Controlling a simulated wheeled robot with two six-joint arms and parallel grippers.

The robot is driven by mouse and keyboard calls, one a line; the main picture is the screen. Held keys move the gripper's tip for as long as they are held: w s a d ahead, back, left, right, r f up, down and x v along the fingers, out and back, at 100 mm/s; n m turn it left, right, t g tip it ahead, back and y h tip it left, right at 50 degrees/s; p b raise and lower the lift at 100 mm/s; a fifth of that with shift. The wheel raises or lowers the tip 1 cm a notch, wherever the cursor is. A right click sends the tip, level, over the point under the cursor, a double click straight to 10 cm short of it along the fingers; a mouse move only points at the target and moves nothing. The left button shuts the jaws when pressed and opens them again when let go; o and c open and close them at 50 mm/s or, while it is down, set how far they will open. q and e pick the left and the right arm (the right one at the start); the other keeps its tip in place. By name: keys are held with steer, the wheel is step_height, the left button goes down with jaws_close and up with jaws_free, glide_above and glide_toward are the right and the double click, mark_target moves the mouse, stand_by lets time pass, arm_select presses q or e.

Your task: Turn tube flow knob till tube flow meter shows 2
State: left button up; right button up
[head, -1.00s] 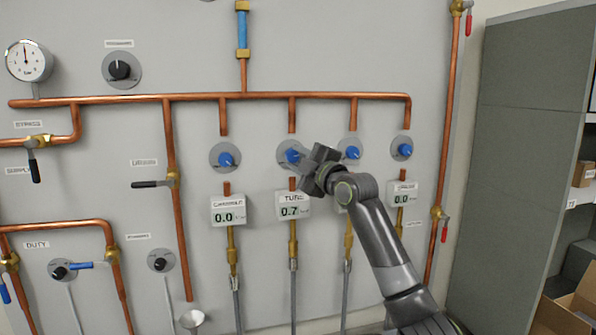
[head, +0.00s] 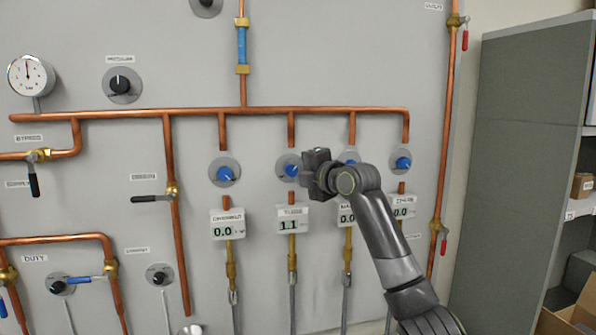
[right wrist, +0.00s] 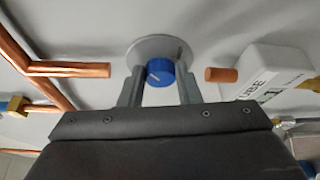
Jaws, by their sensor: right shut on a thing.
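The tube flow knob (head: 291,169) is blue on a round grey plate, partly behind my right gripper (head: 300,170) in the head view. In the right wrist view the blue knob (right wrist: 160,72) sits between the two fingers of my right gripper (right wrist: 160,88), which is shut on it. The tube flow meter (head: 292,219), a white box below the knob, reads 1.1. Part of this meter (right wrist: 265,80) also shows in the right wrist view. My left gripper is not in view.
Another blue knob (head: 224,173) is to the left, above a meter (head: 228,224) reading 0.0. To the right, one blue knob (head: 350,160) is partly hidden by my arm and another (head: 402,163) is clear. Copper pipes run above the knobs. A grey cabinet (head: 525,150) stands at right.

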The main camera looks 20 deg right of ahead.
stand_by(0.3)
steer(key=o, duration=1)
steer(key=shift+c, duration=0.2)
steer(key=shift+s+d, duration=0.1)
steer(key=shift+s+b, duration=0.3)
steer(key=shift+s, duration=0.05)
steer(key=b+v, duration=0.7)
steer(key=v, duration=0.9)
steer(key=shift+s, duration=0.25)
